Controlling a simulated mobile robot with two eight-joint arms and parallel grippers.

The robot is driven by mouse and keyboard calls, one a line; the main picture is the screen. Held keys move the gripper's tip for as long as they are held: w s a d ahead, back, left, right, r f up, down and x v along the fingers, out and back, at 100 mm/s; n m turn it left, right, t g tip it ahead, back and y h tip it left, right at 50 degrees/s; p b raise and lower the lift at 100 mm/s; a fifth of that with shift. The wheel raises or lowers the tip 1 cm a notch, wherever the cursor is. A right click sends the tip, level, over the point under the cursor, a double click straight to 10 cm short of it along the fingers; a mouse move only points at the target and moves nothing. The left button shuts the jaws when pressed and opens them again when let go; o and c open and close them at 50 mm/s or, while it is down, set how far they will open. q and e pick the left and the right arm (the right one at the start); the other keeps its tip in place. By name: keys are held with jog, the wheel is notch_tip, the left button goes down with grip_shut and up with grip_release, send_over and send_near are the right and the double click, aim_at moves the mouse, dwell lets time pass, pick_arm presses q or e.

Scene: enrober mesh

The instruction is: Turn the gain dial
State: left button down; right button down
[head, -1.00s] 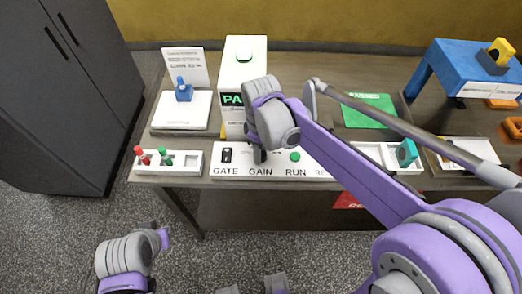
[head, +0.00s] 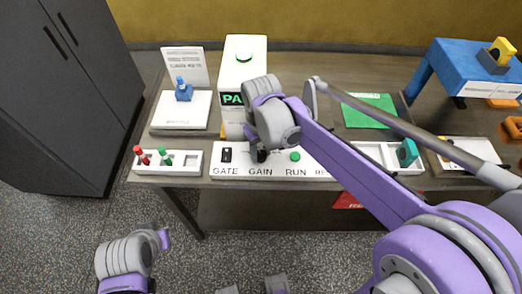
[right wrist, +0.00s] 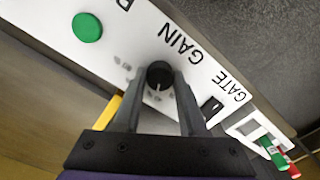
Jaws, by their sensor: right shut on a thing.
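The gain dial (right wrist: 160,75) is a small black round knob above the word GAIN on a white control panel (head: 240,172). In the right wrist view it sits between the fingertips of my right gripper (right wrist: 159,78), which is shut on it. In the head view my right wrist hangs over the panel and covers much of the gripper (head: 261,155). Small scale marks around the dial are partly hidden by the fingers. My left arm is low at the left, off the table, and its fingers cannot be made out.
A black gate switch (head: 227,154) and a green run button (head: 295,156) flank the dial. A white box with a green display (head: 243,75) stands behind. A white tray with red and green pegs (head: 185,168) lies left; another white tray (head: 370,152) lies right.

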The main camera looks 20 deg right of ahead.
aim_at(261, 154)
jog(key=shift+m, duration=0.5)
jog(key=shift+c, duration=2.3)
grip_release()
notch_tip(261, 154, up, 11)
jog(key=shift+p, duration=0.4)
jog(key=shift+f, duration=0.1)
jog(key=s+d+f+m+t, duration=0.1)
jog(key=s+d+f+t, duration=0.1)
jog(key=s+f, duration=0.4)
jog(key=s+d+f+m+t, duration=0.1)
jog(key=s+d+f+t, duration=0.2)
jog(key=s+f, duration=0.3)
jog(key=s+d, duration=0.1)
jog(key=s, duration=0.1)
jog(key=shift+s+d+f, duration=0.15)
jog(key=shift+s+f, duration=0.1)
jog(key=shift+s, duration=0.15)
grip_shut()
